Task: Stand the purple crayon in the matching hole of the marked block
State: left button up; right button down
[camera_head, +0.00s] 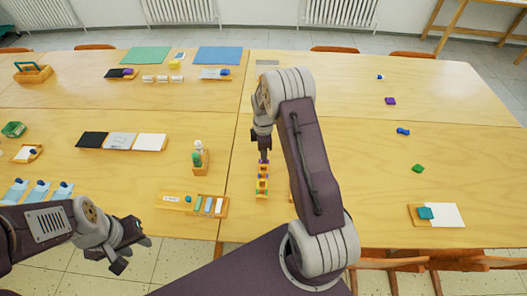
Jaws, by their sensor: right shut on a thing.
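My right gripper (264,152) points down over the middle of the table and is shut on a small thin thing; a purple bit, likely the purple crayon (264,161), shows just below its fingertips. Directly under it stands a narrow yellow-orange block (262,194) with coloured marks, some purple. I cannot tell whether the crayon's lower end is above the block, touching it or in a hole. My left gripper (132,254) is open and empty, low at the left, off the table's front edge.
A wooden tray (174,199) with coloured strips lies left of the block, with a bottle in a wooden holder (202,168) behind it. Small coloured pieces and a board with white paper (444,214) lie at the right. My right arm hides table right of the block.

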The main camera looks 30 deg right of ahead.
jog(key=shift+f+b, duration=0.4)
jog(key=shift+f, duration=0.8)
dwell(1.5)
jog(key=c, duration=1.3)
grip_release()
jog(key=shift+o, duration=1.1)
jog(key=shift+r, duration=0.15)
jog(key=shift+r+p, duration=2.55)
jog(key=shift+r, duration=0.4)
